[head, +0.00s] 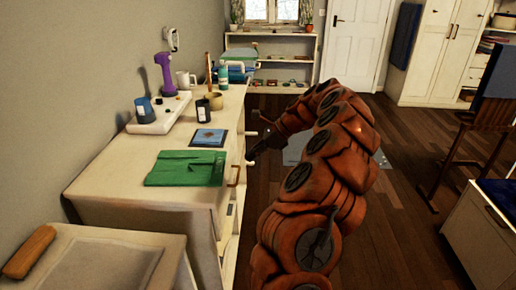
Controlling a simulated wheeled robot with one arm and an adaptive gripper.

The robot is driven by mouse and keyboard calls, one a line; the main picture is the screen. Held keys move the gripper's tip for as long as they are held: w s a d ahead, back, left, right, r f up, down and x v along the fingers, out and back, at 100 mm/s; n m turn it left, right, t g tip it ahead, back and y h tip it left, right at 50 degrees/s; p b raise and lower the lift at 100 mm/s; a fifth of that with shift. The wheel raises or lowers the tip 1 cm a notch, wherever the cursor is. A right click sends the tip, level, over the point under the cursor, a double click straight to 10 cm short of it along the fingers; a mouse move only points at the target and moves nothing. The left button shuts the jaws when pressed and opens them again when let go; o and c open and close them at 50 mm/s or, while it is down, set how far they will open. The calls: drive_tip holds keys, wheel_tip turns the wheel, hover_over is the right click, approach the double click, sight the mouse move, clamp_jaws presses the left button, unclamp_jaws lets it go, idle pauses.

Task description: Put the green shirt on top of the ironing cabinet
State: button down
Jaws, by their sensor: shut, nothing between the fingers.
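The green shirt (186,168) lies flat and folded on top of a cream cabinet (120,178), which looks like the ironing cabinet. The shirt is near the cabinet's right edge, beside a blue card or book. My arm reaches up from the bottom of the head view. My gripper (252,144) is beside the cabinet's right side, apart from the shirt, to its right. It is small in the view and shut, with nothing held.
Several small containers stand further back. A lower cream unit (170,245) with a brown roll is at front left. A wooden chair (475,140) stands right.

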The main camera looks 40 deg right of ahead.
sight(223, 168)
drive_tip(key=shift+w+a+f+p, duration=0.2)
drive_tip(key=shift+w+a+f, duration=0.35)
drive_tip(key=shift+w+a, duration=0.35)
drive_tip(key=shift+w+a+f+p, duration=0.2)
drive_tip(key=shift+w+a+f, duration=0.35)
drive_tip(key=shift+w+a, duration=0.3)
drive_tip(key=shift+w+a+f+p, duration=0.2)
drive_tip(key=shift+w+a+f, duration=0.35)
drive_tip(key=shift+w+a, duration=0.3)
drive_tip(key=shift+a, duration=0.2)
